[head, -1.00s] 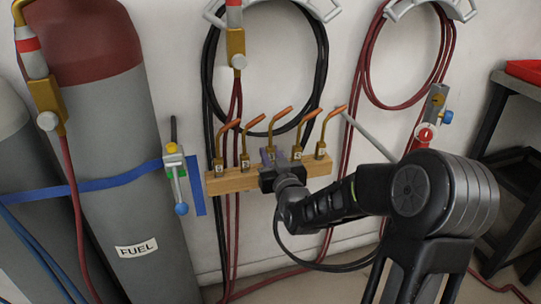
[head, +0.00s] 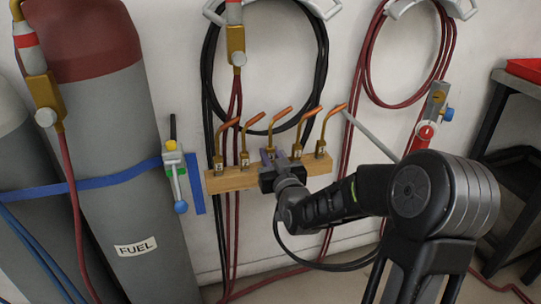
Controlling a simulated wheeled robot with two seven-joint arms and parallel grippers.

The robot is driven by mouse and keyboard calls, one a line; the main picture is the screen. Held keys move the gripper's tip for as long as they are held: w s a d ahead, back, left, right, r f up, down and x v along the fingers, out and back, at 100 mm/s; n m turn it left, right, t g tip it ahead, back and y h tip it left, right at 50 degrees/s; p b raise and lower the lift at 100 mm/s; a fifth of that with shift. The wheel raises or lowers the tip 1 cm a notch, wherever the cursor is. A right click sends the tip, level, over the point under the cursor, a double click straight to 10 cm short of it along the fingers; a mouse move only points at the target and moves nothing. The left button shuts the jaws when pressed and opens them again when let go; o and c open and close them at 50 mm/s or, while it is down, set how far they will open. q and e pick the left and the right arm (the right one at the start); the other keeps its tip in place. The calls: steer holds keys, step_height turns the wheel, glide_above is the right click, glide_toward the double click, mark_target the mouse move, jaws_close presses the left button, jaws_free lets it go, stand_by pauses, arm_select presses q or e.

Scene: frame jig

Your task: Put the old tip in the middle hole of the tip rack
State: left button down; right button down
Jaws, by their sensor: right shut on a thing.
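The tip rack (head: 235,180) is a wooden bar in front of the wall, in the middle of the head view. Several brass tips with bent copper ends stand along it. The tip in the middle, taken as the old tip (head: 279,118), stands upright with its copper end bent to the right. My right gripper (head: 270,157) is shut on its lower part, right at the middle of the rack. The gripper hides the tip's foot and the middle hole, so I cannot tell whether the tip is seated. My left gripper is out of view.
Neighbouring tips (head: 245,142) (head: 323,135) stand close on both sides of my gripper. Coiled black hose (head: 209,75) and red hose (head: 361,60) hang on the wall. A fuel cylinder (head: 150,200) stands at left, a dark cart (head: 510,150) at right.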

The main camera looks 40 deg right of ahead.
steer(key=shift+f+b, duration=0.35)
steer(key=shift+b, duration=0.05)
steer(key=c, duration=1.2)
jaws_free()
steer(key=shift+o, duration=0.2)
steer(key=p+v, duration=0.1)
steer(key=v, duration=0.6)
steer(key=shift+s+a, duration=0.15)
steer(key=shift+s, duration=0.25)
steer(key=shift+f, duration=0.1)
